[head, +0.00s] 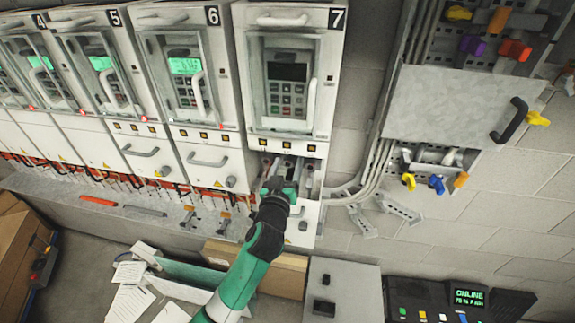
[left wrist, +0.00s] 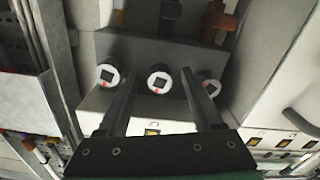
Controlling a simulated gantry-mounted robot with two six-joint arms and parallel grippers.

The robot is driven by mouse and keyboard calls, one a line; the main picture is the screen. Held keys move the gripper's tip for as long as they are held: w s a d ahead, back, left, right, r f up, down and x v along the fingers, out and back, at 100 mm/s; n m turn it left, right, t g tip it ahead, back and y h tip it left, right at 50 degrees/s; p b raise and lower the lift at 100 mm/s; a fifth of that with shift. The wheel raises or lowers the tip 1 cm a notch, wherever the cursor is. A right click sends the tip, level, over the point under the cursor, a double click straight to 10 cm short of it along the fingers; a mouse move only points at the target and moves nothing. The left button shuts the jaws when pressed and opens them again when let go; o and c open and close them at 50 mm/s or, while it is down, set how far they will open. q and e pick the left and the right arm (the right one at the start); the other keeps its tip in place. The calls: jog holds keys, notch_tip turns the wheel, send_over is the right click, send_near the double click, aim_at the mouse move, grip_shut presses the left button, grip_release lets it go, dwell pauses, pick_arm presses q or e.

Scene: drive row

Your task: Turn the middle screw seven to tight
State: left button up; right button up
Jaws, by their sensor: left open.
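Drive 7 (head: 291,75) is at the right end of the drive row, with a dark display and an open compartment below. In the left wrist view three round screws sit in a row in that compartment. Each has a white face, a dark square centre and a small red mark. The middle screw (left wrist: 158,80) lies between the two fingers of my left gripper (left wrist: 158,73), with visible gaps on both sides. The fingers are open. The left screw (left wrist: 107,76) and right screw (left wrist: 211,88) are outside the fingers. The left gripper also shows at the compartment in the head view (head: 281,185).
Drive 6 (head: 187,70) stands to the left with a lit green display. A tool panel (head: 440,103) with a black handle and coloured tools is on the right wall. Below are a grey box (head: 345,290), a cardboard box (head: 262,263) and a console (head: 440,303) reading ONLINE.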

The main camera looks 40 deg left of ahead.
pick_arm(q)
grip_shut()
jog(key=shift+m, duration=0.3)
jog(key=m, duration=0.4)
jog(key=m+p, duration=0.1)
jog(key=m, duration=0.4)
jog(key=shift+r, duration=0.1)
jog(key=m+p, duration=0.2)
jog(key=m, duration=0.3)
jog(key=m+p, duration=0.2)
jog(key=m, duration=0.3)
jog(key=shift+m, duration=0.4)
dwell(0.4)
